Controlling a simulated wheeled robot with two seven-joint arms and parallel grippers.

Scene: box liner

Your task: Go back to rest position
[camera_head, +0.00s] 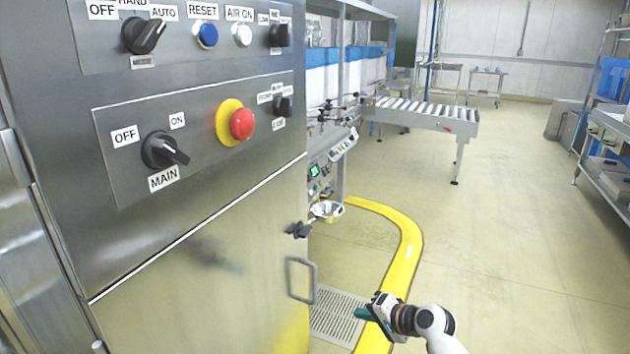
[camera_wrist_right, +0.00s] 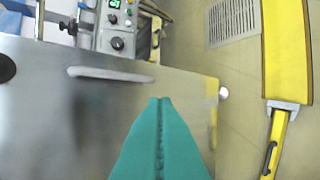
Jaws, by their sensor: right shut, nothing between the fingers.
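My right gripper (camera_head: 366,313) is low at the bottom of the head view, in front of the steel cabinet (camera_head: 200,290) and to the right of its door handle (camera_head: 301,280). Its teal fingers are closed together with nothing between them; they also show in the right wrist view (camera_wrist_right: 159,105), pointing along the cabinet face. The gripper appears apart from the handle (camera_wrist_right: 110,74). My left gripper is not in view.
The control panel carries a MAIN switch (camera_head: 164,150), a red emergency button (camera_head: 241,124) and a blue reset button (camera_head: 206,35). A yellow floor barrier (camera_head: 408,250) curves beside a floor grate (camera_head: 336,315). A roller conveyor (camera_head: 425,113) stands behind. Open floor lies to the right.

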